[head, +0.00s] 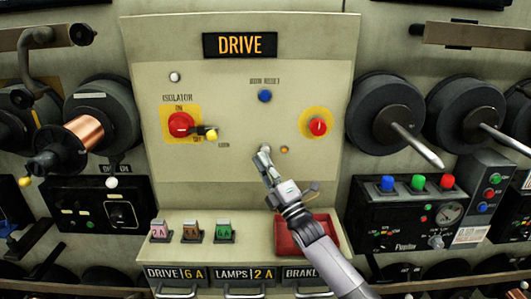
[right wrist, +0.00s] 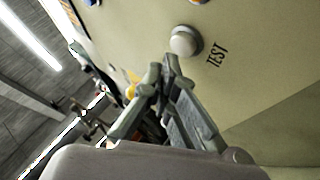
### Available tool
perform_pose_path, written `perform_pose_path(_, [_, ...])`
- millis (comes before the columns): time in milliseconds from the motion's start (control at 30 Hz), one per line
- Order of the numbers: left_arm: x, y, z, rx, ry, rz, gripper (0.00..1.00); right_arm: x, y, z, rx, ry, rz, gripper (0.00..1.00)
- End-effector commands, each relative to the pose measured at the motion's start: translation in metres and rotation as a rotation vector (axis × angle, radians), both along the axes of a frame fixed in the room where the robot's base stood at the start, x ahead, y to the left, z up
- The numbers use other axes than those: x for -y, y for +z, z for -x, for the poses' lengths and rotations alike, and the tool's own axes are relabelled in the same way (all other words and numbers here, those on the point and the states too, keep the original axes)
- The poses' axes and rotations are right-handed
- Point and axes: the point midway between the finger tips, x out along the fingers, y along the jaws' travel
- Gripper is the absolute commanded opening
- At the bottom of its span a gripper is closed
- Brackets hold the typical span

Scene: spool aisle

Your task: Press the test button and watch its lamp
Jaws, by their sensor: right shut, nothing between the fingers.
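The white round test button (right wrist: 186,40) stands out from the cream drive panel (head: 230,130), with the word TEST beside it in the right wrist view. My right gripper (head: 265,156) is shut and empty, its tips over the panel's lower middle. In the right wrist view its fingertips (right wrist: 166,72) are close to the button; I cannot tell whether they touch it. My left gripper is not in view.
Above are a blue button (head: 265,96) and a red button on yellow (head: 318,127). A red isolator switch (head: 181,125) is to the left. Coloured fuses (head: 191,231) and a red tray (head: 289,240) sit on the ledge below. Spools flank the panel.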

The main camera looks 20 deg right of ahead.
Motion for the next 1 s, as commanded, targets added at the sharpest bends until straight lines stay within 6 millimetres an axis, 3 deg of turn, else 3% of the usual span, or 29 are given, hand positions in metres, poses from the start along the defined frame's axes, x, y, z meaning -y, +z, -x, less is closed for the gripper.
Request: perform_pose_path(1000, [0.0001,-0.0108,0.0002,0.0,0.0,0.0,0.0,0.0026,-0.0002,-0.0096,0.001,0.0,0.0,0.0])
